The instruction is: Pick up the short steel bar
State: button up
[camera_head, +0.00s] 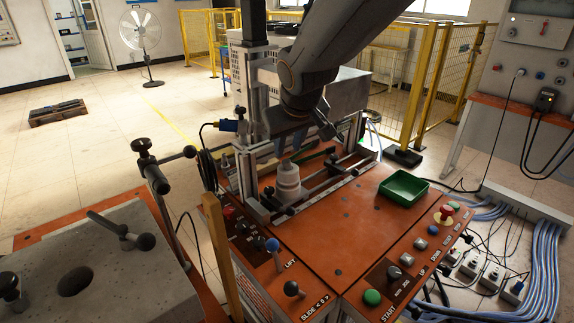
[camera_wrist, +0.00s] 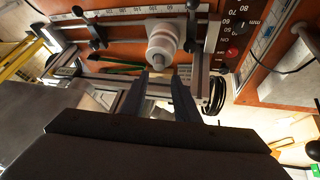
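A white stepped ceramic cylinder (camera_head: 288,184) stands upright among the metal rails of the heater; it also shows in the wrist view (camera_wrist: 162,38). My gripper (camera_head: 288,150) is just above its top, pointing down. In the wrist view the two fingers (camera_wrist: 159,80) are apart, on either side of the cylinder's near end. A small pale piece shows in the gap between them; I cannot tell whether it is the short steel bar or part of the cylinder. No bar is clearly visible elsewhere.
A green tray (camera_head: 403,186) sits on the orange panel (camera_head: 345,215), right of the cylinder. Levers and buttons line the panel's front. Metal rails and a black-handled clamp (camera_wrist: 94,28) surround the cylinder. A grey block with a hole (camera_head: 95,265) stands at left.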

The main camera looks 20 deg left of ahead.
aim_at(286, 161)
jog(key=shift+p+x, duration=1.25)
jog(key=shift+x, duration=2.05)
jog(key=shift+d, duration=0.2)
grip_shut()
